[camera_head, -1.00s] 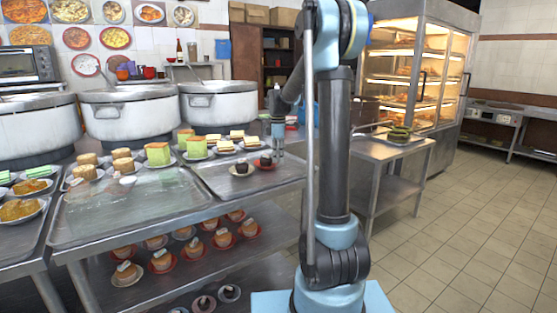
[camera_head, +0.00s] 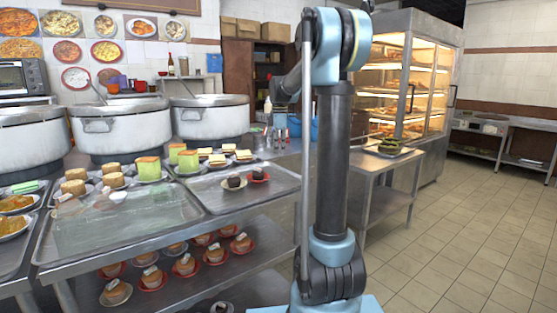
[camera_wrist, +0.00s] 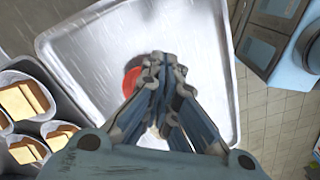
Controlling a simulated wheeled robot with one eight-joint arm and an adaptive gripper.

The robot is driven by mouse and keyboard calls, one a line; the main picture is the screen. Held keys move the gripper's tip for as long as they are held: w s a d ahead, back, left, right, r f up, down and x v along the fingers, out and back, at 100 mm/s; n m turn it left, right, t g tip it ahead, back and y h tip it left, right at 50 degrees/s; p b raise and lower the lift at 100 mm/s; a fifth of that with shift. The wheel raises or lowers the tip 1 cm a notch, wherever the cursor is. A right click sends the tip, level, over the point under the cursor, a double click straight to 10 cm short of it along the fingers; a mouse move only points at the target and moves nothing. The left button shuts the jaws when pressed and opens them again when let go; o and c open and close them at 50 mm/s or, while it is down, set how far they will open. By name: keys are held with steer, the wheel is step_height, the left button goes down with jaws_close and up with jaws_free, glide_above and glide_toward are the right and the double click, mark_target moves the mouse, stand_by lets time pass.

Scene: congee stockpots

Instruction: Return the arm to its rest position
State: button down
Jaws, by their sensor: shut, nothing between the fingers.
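My gripper (camera_head: 280,146) hangs pointing down at the end of my bent arm, above the far right part of the metal counter. In the wrist view its fingers (camera_wrist: 165,62) are drawn together with nothing held between them. Below them lies a metal tray (camera_wrist: 85,50), with a red plate (camera_wrist: 131,80) partly hidden behind the fingers. In the head view, a dark cake on a red plate (camera_head: 258,175) and another dark cake on a pale plate (camera_head: 234,182) sit on the tray, in front of and below my gripper, apart from it.
Large stockpots (camera_head: 118,128) stand behind the counter. Plates of sliced cake (camera_head: 243,155) line the tray's back edge. A metal side table (camera_head: 385,165) and a lit glass display cabinet (camera_head: 405,90) stand to the right. The tiled floor (camera_head: 460,230) at right is clear.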

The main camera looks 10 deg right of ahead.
steer(key=s+d+f+m, duration=0.1)
steer(key=s+m, duration=0.2)
steer(key=s, duration=0.4)
steer(key=s+d+f+m+t, duration=0.1)
steer(key=s+f+m, duration=0.15)
steer(key=s, duration=0.55)
steer(key=s+d+f+m, duration=0.1)
steer(key=s+m, duration=0.2)
steer(key=s, duration=0.4)
steer(key=s+f+m+t, duration=0.1)
steer(key=s+f+m, duration=0.7)
steer(key=s+f, duration=0.7)
steer(key=shift+s+d, duration=0.35)
steer(key=shift+s, duration=0.75)
steer(key=shift+a, duration=0.1)
